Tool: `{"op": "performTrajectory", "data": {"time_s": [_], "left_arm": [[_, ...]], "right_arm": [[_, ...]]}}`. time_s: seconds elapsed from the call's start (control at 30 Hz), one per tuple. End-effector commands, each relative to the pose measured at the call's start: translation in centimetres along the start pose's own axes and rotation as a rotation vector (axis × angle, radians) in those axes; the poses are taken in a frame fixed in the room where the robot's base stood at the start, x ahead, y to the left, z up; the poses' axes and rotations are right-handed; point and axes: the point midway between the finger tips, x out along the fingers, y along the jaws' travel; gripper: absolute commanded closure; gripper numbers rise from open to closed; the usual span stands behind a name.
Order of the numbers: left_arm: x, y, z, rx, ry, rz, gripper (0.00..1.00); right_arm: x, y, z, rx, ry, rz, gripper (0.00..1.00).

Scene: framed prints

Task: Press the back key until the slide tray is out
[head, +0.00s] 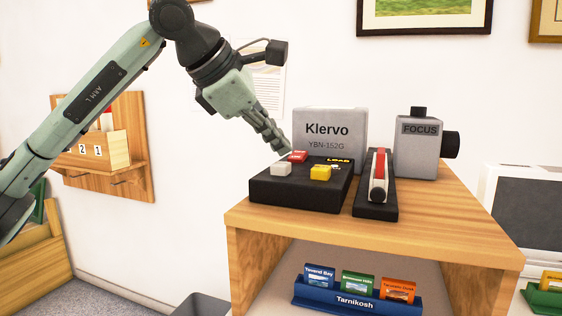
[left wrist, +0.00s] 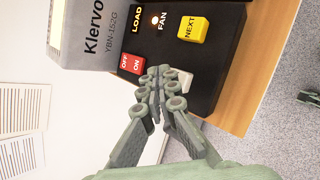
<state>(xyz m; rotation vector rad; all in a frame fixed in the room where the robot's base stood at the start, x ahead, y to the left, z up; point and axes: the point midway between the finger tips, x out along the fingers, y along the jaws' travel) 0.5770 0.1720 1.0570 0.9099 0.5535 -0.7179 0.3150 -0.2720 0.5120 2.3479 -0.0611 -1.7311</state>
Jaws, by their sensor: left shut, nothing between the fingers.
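The grey Klervo projector (head: 330,127) stands on a wooden stand with a black key panel (head: 300,196) in front. The panel carries a red OFF/ON switch (left wrist: 131,64), a yellow NEXT key (left wrist: 192,29) and a pale grey key (head: 281,169), whose label I cannot read. The grey key is partly hidden behind the fingers in the left wrist view (left wrist: 186,78). A narrow red-topped piece, possibly the slide tray (head: 378,178), sits on a black base right of the panel. My left gripper (head: 284,149) is shut and empty, its tips above the panel near the red switch and grey key.
A grey FOCUS unit (head: 416,150) stands right of the tray base. A blue Tarnikosh rack (head: 356,301) with several cards is on the shelf below. A wooden wall rack (head: 104,178) hangs at left. The stand top's front right is clear.

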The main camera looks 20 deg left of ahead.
Motion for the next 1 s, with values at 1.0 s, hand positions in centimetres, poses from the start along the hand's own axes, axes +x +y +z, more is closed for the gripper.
{"op": "performTrajectory", "data": {"time_s": [1.0], "left_arm": [[-3.5, 2.5, 2.6, 0.0, -0.001, 0.0, 1.0]], "right_arm": [[-3.7, 0.8, -1.1, 0.0, 0.0, 0.0, 0.51]]}}
